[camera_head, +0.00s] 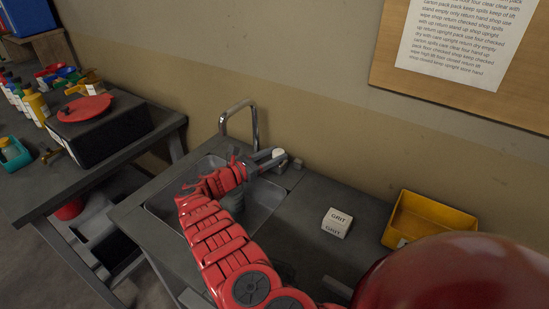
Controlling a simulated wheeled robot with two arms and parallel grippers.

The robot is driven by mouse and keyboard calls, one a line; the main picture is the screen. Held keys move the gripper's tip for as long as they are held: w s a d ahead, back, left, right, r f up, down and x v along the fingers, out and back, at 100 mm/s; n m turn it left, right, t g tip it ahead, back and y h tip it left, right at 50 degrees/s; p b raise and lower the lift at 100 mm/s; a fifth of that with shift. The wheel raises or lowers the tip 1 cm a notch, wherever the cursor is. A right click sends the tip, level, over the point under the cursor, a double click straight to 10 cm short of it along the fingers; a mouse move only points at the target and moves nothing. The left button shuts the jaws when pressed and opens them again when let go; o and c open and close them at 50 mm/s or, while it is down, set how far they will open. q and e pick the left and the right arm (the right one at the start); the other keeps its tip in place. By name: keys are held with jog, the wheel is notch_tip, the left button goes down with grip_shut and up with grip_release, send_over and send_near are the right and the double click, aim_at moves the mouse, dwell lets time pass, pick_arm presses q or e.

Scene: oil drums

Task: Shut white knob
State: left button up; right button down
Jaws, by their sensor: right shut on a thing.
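The white knob (279,154) is on the sink counter by the wall, to the right of the curved metal tap (252,115). My right arm reaches in over the sink from the bottom, and my right gripper (275,160) is shut on the white knob. The grey fingers lie around the knob's sides and hide part of it. Water flow from the tap cannot be made out behind my arm. My left gripper is not in view.
The sink basin (262,203) lies under my right forearm. A white GRIT block (337,222) and a yellow bin (432,216) stand on the counter to the right. A bench at left holds a black box (103,135) with a red disc, and several bottles.

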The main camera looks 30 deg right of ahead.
jog(key=shift+c, duration=1.8)
grip_release()
jog(key=shift+a, duration=0.15)
jog(key=s+a+b, duration=0.1)
jog(key=a+b, duration=0.2)
jog(key=a, duration=1.4)
jog(key=shift+a, duration=0.15)
